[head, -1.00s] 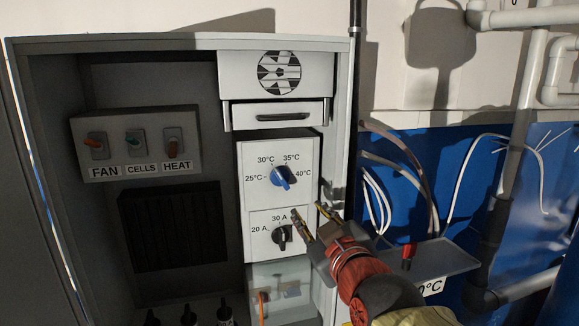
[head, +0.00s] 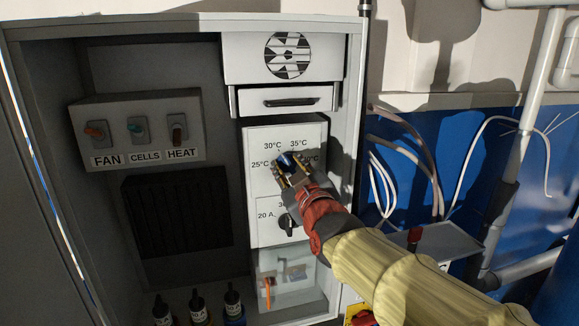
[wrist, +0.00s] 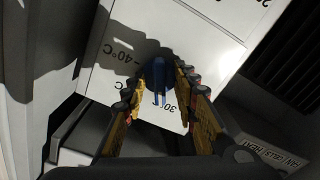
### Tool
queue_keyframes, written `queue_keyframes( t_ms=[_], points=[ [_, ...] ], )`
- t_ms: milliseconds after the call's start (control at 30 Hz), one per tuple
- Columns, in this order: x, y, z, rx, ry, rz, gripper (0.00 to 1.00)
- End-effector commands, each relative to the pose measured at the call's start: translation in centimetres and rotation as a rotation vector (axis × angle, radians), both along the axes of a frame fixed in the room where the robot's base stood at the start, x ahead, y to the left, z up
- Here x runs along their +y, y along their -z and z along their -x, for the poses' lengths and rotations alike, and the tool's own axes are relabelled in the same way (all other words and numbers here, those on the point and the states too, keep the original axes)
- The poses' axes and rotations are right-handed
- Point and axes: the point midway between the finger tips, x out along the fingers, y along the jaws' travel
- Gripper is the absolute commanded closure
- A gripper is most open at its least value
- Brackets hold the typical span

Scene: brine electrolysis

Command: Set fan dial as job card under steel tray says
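The blue dial (head: 287,161) is on the white panel, ringed by marks from 25°C to 40°C; the 40°C mark is partly covered. My gripper (head: 291,169) is at the dial, its two fingers apart on either side of it. The wrist view shows the blue dial (wrist: 155,78) between the open fingers (wrist: 158,73); I cannot tell whether they touch it. Its pointer setting is hard to read. The steel tray (head: 450,243) is at the right, partly behind my arm. The job card's writing under it is hidden now.
The black 20 A dial (head: 287,225) sits just below my gripper. A clear-covered box (head: 287,283) is under it. The FAN, CELLS and HEAT switches (head: 137,130) are at the left. A fan (head: 288,55) and a drawer handle (head: 290,102) are above.

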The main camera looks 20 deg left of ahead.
Motion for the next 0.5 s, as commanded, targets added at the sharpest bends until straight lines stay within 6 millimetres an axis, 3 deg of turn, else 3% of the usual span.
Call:
queue_keyframes(
  t_ms=[133, 500],
  points=[
    [-0.02, 0.02, 0.01, 0.0, 0.0, 0.0, 0.72],
    [-0.02, 0.02, 0.02, 0.001, 0.001, 0.0, 0.93]
  ],
)
